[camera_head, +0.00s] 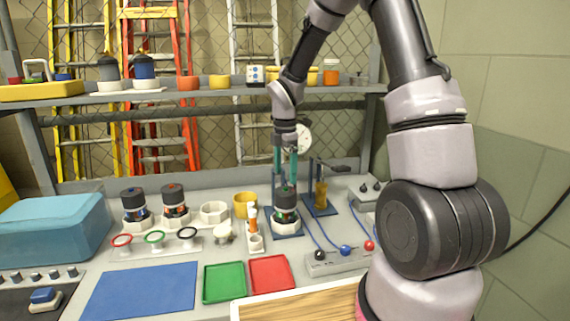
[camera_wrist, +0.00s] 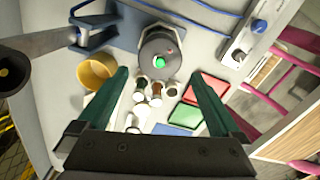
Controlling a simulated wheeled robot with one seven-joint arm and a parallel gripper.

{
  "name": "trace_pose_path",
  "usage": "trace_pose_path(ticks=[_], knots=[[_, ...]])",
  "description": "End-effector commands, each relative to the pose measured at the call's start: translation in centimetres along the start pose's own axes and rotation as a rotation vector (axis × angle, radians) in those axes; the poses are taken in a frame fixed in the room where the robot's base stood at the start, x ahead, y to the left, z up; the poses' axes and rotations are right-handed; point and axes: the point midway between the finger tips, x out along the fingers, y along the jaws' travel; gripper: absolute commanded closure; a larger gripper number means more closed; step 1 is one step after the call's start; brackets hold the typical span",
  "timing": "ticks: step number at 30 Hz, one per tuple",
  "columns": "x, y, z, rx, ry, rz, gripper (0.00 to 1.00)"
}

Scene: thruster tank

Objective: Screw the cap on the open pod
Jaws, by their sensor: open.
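A pod (camera_head: 287,215) with a dark round cap (camera_head: 286,197) on top stands upright in a white holder on a blue base. In the wrist view the cap (camera_wrist: 160,45) has a green dot at its middle. I cannot tell how tightly it is seated. My gripper (camera_head: 285,178) points down just above this cap, its green fingers open and empty. In the wrist view the gripper (camera_wrist: 158,76) has its fingers spread apart, with the cap ahead between their lines.
An empty white hexagonal holder (camera_head: 214,211), a yellow cup (camera_head: 245,204) and small bottles (camera_head: 252,220) stand close left of the pod. Red (camera_head: 270,273) and green (camera_head: 224,282) trays lie in front.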

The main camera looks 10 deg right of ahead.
Motion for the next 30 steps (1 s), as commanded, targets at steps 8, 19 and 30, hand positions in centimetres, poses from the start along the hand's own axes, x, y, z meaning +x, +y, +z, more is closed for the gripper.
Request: trace_pose_path(ticks=[8, 19, 30], knots=[[5.2, -0.1, -0.1, 0.0, 0.001, -0.004, 0.0], [8.5, 0.0, 0.0, 0.002, 0.001, 0.0, 0.0], [8.6, 0.0, 0.0, 0.002, 0.001, 0.001, 0.42]])
